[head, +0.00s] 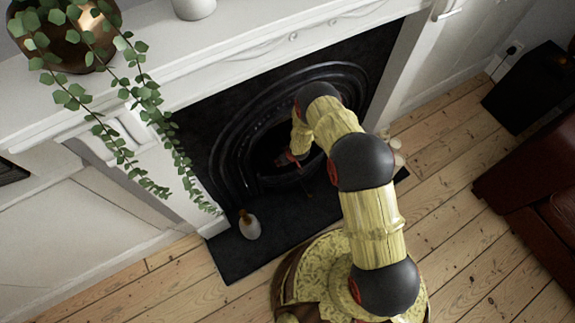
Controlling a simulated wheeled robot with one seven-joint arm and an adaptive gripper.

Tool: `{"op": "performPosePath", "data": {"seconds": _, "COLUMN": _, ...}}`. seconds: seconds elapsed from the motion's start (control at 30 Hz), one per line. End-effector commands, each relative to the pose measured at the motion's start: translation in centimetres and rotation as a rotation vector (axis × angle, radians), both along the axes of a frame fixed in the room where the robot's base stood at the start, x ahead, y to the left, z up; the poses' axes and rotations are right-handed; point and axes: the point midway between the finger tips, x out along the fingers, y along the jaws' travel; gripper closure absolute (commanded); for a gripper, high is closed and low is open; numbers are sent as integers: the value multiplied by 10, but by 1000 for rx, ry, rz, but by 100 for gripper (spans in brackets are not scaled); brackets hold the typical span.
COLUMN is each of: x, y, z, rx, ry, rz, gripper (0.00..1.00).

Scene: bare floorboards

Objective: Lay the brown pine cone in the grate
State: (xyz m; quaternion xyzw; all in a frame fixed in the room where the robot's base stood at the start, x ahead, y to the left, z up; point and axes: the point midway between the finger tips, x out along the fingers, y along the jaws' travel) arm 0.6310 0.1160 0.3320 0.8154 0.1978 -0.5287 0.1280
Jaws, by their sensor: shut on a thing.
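The black fireplace with its arched surround holds the dark grate (276,181), low in the opening and partly hidden by my arm. My gripper (291,160) is at the mouth of the opening, above and close to the grate. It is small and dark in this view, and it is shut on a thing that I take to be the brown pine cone. The cone cannot be made out clearly against the dark fireplace. Whether it touches the grate cannot be told.
A small pale bottle-like object with a brown top (249,226) stands on the dark hearth slab (232,262). A trailing plant (75,80) hangs from the white mantel (270,45). A brown leather seat (535,190) and black box (535,88) stand right.

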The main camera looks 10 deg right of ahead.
Motion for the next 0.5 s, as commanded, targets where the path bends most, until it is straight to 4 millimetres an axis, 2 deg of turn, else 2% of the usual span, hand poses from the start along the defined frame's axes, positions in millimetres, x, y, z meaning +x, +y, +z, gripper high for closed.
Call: {"op": "performPosePath", "data": {"seconds": 0.5, "x": 56, "y": 24, "z": -1, "rx": 0, "ry": 0, "rz": 1, "gripper": 72}}
